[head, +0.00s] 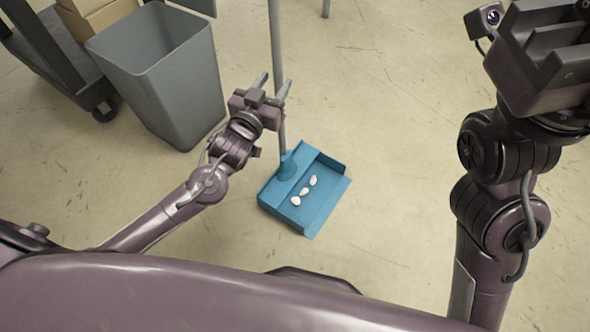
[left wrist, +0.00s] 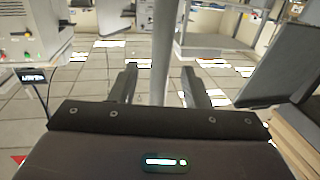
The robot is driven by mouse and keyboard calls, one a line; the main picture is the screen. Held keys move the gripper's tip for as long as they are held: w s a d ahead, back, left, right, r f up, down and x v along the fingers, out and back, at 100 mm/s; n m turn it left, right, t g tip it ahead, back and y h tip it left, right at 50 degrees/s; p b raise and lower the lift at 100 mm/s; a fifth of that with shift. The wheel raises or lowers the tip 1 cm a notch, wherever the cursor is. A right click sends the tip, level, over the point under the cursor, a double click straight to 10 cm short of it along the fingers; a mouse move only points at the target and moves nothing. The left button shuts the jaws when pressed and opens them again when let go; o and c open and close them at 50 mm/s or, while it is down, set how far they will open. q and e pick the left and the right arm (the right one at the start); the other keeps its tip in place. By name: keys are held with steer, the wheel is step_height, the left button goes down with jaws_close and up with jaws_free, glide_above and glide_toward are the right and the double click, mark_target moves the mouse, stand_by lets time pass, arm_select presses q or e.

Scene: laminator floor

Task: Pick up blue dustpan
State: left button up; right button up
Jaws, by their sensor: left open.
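The blue dustpan (head: 319,203) sits on the floor in the middle of the head view, with three white pieces in its tray. Its long grey upright handle (head: 276,45) rises from a blue socket and runs out of the top of the head view. My left gripper (head: 274,83) is open at the handle, above the pan. In the left wrist view the handle (left wrist: 161,50) stands upright between the two open fingers (left wrist: 158,84), with gaps on both sides. My right arm's end (head: 545,60) shows at the upper right; its fingertips are not visible.
A grey bin (head: 170,85) stands left of my left gripper. A dark wheeled cart (head: 60,55) with cardboard boxes (head: 100,14) is behind it at the upper left. The floor right of the dustpan is clear. Machines and a table show farther off in the left wrist view.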

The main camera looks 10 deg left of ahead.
arm_select(q)
steer(key=shift+w+d+b, duration=0.2)
steer(key=shift+w+b, duration=0.2)
steer(key=shift+w, duration=0.95)
steer(key=shift+c, duration=0.3)
jaws_close()
steer(key=shift+r, duration=0.15)
